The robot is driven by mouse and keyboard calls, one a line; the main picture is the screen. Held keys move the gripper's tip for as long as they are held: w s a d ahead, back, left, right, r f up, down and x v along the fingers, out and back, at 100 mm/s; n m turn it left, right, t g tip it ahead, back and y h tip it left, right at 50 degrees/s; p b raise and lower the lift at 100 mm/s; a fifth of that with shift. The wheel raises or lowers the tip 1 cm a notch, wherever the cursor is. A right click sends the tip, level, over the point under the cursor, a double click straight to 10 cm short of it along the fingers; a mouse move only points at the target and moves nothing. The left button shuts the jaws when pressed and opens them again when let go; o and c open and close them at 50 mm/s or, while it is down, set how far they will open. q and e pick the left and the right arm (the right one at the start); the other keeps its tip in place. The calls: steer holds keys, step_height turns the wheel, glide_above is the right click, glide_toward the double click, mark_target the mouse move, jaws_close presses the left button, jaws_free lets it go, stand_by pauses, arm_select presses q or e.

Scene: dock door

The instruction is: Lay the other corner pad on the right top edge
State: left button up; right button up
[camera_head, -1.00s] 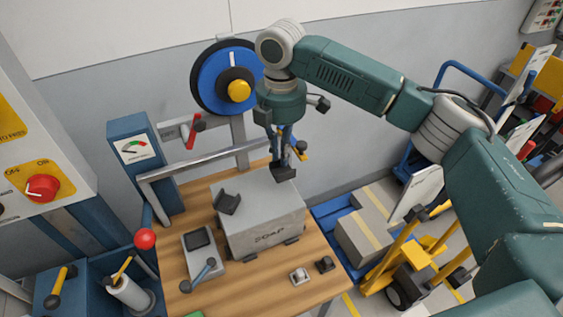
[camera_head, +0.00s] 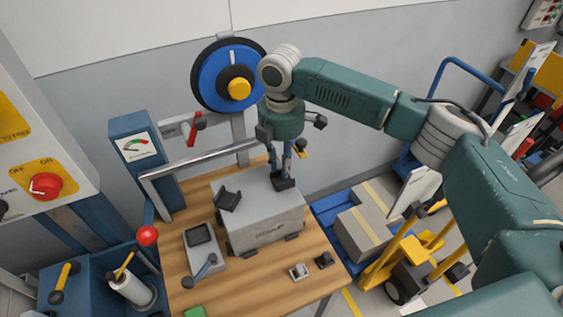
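A grey box (camera_head: 262,222) with dark lettering on its front stands on the wooden bench. One black corner pad (camera_head: 228,200) sits on its left top edge. My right gripper (camera_head: 282,172) points down over the box's right top edge and is shut on the other black corner pad (camera_head: 284,184). That pad is at the right top edge, toward the back; I cannot tell whether it touches the box. The fingertips are small and partly hidden by the pad. My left gripper is not in view.
The wooden bench (camera_head: 215,286) also holds a grey device (camera_head: 200,240) left of the box and small parts (camera_head: 300,271) in front. A metal rail (camera_head: 205,163) and a blue strap reel (camera_head: 215,85) stand behind. A yellow-framed cart (camera_head: 415,255) is at right.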

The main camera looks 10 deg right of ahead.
step_height(320, 180, up, 12)
steer(key=b, duration=0.3)
steer(key=shift+r, duration=0.2)
stand_by(0.3)
